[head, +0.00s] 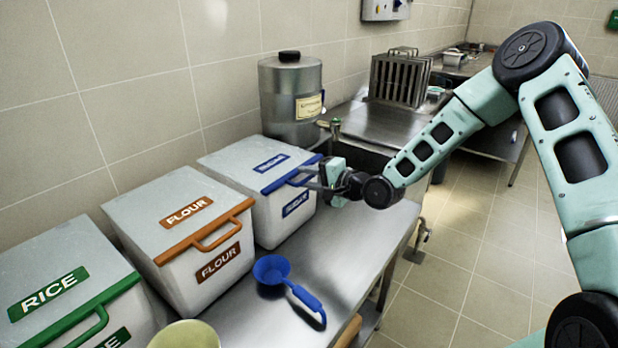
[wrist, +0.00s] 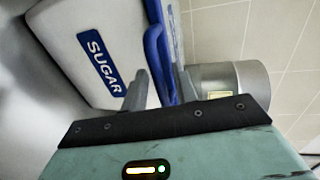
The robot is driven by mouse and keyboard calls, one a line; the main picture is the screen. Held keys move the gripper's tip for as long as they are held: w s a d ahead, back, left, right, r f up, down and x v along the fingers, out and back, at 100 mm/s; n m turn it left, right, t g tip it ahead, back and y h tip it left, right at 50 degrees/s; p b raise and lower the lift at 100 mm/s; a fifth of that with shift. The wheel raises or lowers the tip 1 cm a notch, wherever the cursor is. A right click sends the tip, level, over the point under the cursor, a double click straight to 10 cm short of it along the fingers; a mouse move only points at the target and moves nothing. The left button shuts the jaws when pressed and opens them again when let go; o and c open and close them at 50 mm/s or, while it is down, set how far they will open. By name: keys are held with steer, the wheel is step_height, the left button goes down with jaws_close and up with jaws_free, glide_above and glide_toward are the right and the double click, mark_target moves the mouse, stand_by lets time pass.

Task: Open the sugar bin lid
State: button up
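The sugar bin (head: 283,214) is a white box at the back of the counter, with a blue "SUGAR" label on its front. Its lid (head: 240,163) has a blue front edge and a blue handle (head: 280,184), and lies shut on the bin. My gripper (head: 312,178) is at the right part of the handle. In the wrist view my gripper (wrist: 162,84) has its two fingers apart, with the blue handle (wrist: 154,48) reaching down between them. Contact between fingers and handle cannot be made out. The SUGAR label (wrist: 102,63) shows left of the fingers.
The flour bin (head: 190,270) with orange trim and the rice bin (head: 60,255) with green trim stand left of the sugar bin. A blue scoop (head: 285,283) lies on the counter in front. A metal canister (head: 285,85) stands behind. The counter's right front is clear.

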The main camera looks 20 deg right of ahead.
steer(key=shift+c, duration=0.3)
jaws_close()
steer(key=shift+r, duration=0.1)
